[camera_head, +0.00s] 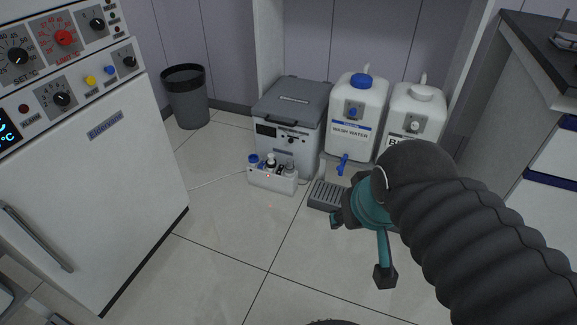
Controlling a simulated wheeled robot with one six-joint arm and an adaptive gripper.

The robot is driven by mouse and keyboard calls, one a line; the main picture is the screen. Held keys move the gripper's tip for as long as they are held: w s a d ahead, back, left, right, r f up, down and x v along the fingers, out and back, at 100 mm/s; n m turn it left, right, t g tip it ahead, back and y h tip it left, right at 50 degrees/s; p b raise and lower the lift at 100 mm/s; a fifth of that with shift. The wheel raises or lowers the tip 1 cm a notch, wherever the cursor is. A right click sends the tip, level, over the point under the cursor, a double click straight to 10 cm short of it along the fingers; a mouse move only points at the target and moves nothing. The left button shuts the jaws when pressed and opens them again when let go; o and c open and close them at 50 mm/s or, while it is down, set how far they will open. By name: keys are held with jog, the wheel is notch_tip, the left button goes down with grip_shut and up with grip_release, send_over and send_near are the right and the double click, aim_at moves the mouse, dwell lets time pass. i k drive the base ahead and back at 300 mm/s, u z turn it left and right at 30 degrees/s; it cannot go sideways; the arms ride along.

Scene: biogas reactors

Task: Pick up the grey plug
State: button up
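A white power strip (272,181) sits on the floor in front of a grey-lidded box. Small plugs or caps stand on its top: a blue one (254,161) at the left, a dark one (270,162) in the middle and a greyish one (289,170) at the right. They are too small to tell for sure which is the grey plug. My gripper (361,248) is teal with dark fingertips, to the right of and nearer than the strip. Its fingers are spread apart, with only floor showing between them. It touches no plug.
Behind the strip stand the grey-lidded box (290,115), a wash water canister (355,125) and another white canister (415,108). A dark grated tray (327,195) lies right of the strip. A white oven-like cabinet (95,190) stands left. The floor before the strip is clear.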

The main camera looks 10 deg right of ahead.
aim_at(290, 167)
jog(key=u, duration=0.55)
jog(key=k, duration=0.65)
jog(key=z, duration=0.05)
jog(key=i, duration=0.55)
jog(key=z, duration=0.75)
jog(key=i, duration=1.45)
jog(key=u, duration=1)
